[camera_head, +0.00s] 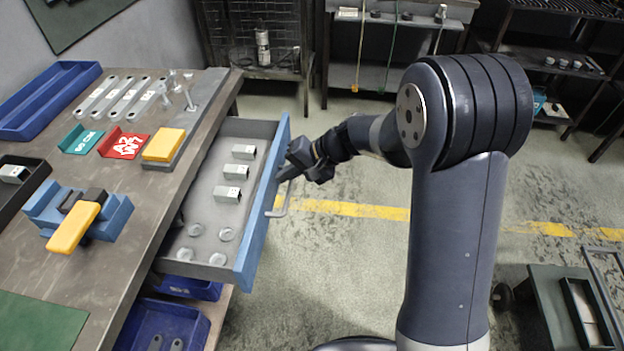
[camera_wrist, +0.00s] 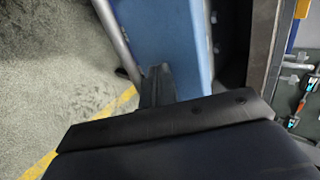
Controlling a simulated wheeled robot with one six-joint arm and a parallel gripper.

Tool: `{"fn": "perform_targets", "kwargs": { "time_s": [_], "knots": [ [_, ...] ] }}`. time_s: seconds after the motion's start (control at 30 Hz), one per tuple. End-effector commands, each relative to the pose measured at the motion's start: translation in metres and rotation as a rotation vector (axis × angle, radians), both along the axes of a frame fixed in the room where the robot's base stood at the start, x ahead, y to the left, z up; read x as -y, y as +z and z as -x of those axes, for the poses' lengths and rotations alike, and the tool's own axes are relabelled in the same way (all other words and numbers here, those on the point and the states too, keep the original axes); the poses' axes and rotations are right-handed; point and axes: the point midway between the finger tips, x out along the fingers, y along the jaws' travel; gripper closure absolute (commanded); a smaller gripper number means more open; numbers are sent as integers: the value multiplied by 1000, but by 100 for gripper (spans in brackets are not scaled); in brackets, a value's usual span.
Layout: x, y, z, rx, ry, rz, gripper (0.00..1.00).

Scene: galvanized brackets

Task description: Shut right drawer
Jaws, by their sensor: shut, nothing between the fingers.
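The drawer (camera_head: 262,208) stands open, pulled out from the right side of the workbench. Its front is blue, with a pale bar handle (camera_head: 281,204) on the outer face. Several galvanized brackets (camera_head: 235,172) and round metal pieces (camera_head: 219,259) lie inside. My gripper (camera_head: 287,173) is at the outer face of the blue front, beside the handle. In the wrist view my shut, empty fingers (camera_wrist: 157,84) point at the blue front (camera_wrist: 165,35), with the handle bar (camera_wrist: 112,35) to their left. I cannot tell whether the fingertips touch the front.
The workbench top (camera_head: 150,210) holds a blue clamp block with a yellow part (camera_head: 74,227), metal bars and coloured signs. Blue bins (camera_head: 165,325) sit below the drawer. A dark cart (camera_head: 565,305) stands at lower right.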

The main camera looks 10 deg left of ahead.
Motion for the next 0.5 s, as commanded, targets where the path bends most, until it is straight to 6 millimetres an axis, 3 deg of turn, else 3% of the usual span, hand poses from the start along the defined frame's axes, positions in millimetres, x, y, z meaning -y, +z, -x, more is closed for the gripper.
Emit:
{"fn": "perform_targets", "kwargs": {
  "time_s": [0.2, 0.5],
  "knots": [
    [-64, -2, -1, 2, 6, -1, 100],
    [-132, 0, -4, 1, 4, 0, 100]
  ]
}}
